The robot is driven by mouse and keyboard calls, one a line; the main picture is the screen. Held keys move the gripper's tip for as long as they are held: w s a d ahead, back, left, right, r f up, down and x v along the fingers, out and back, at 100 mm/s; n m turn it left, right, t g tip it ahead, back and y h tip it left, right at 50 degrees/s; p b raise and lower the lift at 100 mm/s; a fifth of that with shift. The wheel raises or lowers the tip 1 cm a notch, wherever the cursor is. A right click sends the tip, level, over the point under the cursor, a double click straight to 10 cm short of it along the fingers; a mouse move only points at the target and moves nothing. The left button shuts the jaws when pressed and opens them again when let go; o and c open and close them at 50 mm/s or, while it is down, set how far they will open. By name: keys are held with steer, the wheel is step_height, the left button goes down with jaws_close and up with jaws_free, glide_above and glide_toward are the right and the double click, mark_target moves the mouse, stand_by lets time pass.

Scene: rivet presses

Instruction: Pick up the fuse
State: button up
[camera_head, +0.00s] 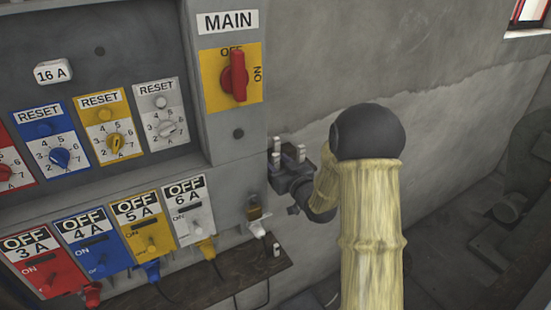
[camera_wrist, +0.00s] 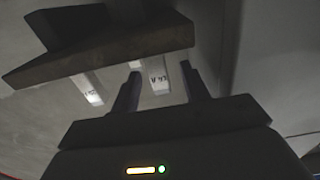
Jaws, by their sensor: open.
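A pale piece (camera_wrist: 158,74) marked with small dark print shows in the wrist view between my gripper's fingers. It looks like a fuse, and its far end is hidden by a dark board. A second pale printed piece (camera_wrist: 90,88) shows to its left, outside the fingers. My gripper (camera_wrist: 160,72) is open, with a dark finger on either side of the first piece. I cannot tell whether either finger touches it. In the head view, my gripper (camera_head: 288,158) is close to the wall, right of the panel and below the MAIN switch.
The dark board (camera_wrist: 100,52) crosses the top of the wrist view, close to the fingers. In the head view, the MAIN switch (camera_head: 235,76), a white 16 A sign (camera_head: 53,72) and several coloured OFF boxes (camera_head: 92,246) line the panel. A dark shelf (camera_head: 225,284) runs below.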

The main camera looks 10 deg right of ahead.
stand_by(0.5)
jaws_close()
steer(key=shift+d+r+b, duration=0.1)
steer(key=shift+d+b, duration=0.05)
steer(key=shift+b, duration=0.15)
steer(key=shift+d+r+b, duration=0.1)
steer(key=shift+b, duration=0.2)
step_height(320, 180, up, 6)
steer(key=b, duration=0.2)
steer(key=s+d+b, duration=0.2)
steer(key=s+d, duration=0.3)
steer(key=d, duration=0.3)
steer(key=s+d+b, duration=0.3)
steer(key=s+d, duration=0.2)
steer(key=d, duration=0.3)
steer(key=shift+s+d+r, duration=0.25)
steer(key=shift+s+r, duration=0.05)
steer(key=shift+s, duration=0.05)
